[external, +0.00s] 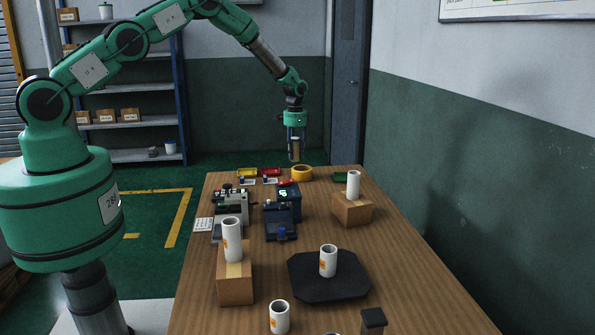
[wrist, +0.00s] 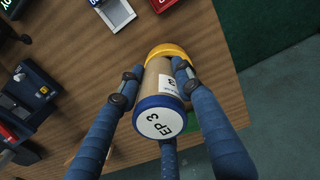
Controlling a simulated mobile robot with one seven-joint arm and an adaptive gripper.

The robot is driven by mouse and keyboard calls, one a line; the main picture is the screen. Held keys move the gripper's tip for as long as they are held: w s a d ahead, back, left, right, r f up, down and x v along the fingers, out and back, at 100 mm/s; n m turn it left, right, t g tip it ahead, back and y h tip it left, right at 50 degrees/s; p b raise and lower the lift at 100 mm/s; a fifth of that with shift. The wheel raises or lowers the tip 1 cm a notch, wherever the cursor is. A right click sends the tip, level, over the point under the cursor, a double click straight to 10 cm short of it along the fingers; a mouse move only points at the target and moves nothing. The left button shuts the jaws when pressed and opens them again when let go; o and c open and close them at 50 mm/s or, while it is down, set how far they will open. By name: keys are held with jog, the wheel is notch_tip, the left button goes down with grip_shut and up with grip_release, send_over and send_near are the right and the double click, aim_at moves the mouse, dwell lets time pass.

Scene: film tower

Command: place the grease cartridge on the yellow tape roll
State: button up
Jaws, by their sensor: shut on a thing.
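The grease cartridge (wrist: 160,117) is a tan cylinder with a blue-rimmed end marked "EP 3" in the wrist view. My gripper (external: 295,150) is shut on it and holds it upright above the far end of the table. The cartridge also shows in the external view (external: 295,152). The yellow tape roll (external: 302,173) lies on the table just below and slightly right of the cartridge in the external view. In the wrist view the tape roll (wrist: 168,51) shows beyond the cartridge, which hides much of it. Contact between them is not visible.
Red and yellow bins (external: 270,172) stand left of the tape roll, a green bin (external: 341,177) to its right. Dark blue devices (external: 281,218) stand nearer.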

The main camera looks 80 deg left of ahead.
aim_at(295, 138)
jog(key=shift+f, duration=0.1)
jog(key=shift+f, duration=1.65)
jog(key=shift+f, duration=0.15)
jog(key=shift+c, duration=0.2)
jog(key=o, duration=1.2)
jog(key=shift+o, duration=0.2)
notch_tip(295, 138, up, 12)
jog(key=shift+r, duration=0.15)
